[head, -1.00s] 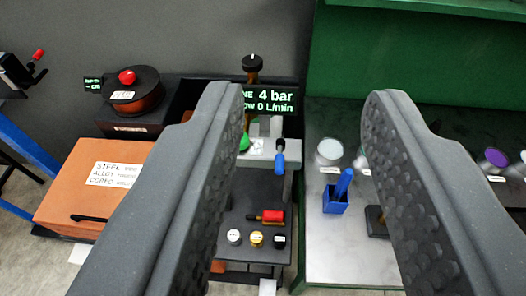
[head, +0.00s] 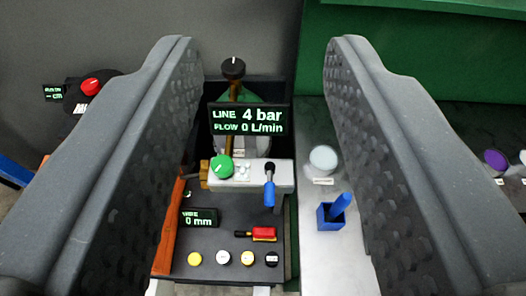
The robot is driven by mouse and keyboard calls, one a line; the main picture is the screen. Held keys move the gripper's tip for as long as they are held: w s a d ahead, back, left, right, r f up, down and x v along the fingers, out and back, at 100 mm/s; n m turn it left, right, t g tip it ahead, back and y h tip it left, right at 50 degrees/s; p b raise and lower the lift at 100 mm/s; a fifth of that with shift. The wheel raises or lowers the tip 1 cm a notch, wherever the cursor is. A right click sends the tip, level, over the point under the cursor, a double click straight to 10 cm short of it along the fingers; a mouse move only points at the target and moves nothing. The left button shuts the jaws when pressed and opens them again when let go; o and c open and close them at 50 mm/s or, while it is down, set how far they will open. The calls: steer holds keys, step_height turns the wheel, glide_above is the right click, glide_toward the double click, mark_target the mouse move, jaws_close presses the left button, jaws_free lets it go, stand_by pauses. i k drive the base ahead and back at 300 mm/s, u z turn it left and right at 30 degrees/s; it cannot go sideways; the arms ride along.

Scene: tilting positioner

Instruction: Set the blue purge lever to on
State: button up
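The blue purge lever (head: 269,194) hangs down from a dark pivot on the right end of a pale manifold block (head: 240,184), in the middle of the head view. My gripper (head: 261,60) is open and empty. Its two dark fingers frame the manifold from left and right, and neither touches the lever. A display (head: 249,119) above the manifold reads LINE 4 bar and FLOW 0 L/min. A green knob (head: 221,166) sits at the manifold's left end.
Below are a small display (head: 199,218) reading 0 mm, a red-handled tool (head: 262,234) and several round caps (head: 222,258). A blue holder (head: 330,218) and a pale round jar (head: 323,158) stand on the right bench.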

mark_target(270, 167)
steer(key=u, duration=0.5)
steer(key=k, duration=1.15)
steer(key=u, duration=0.2)
steer(key=i, duration=0.8)
steer(key=u, duration=0.3)
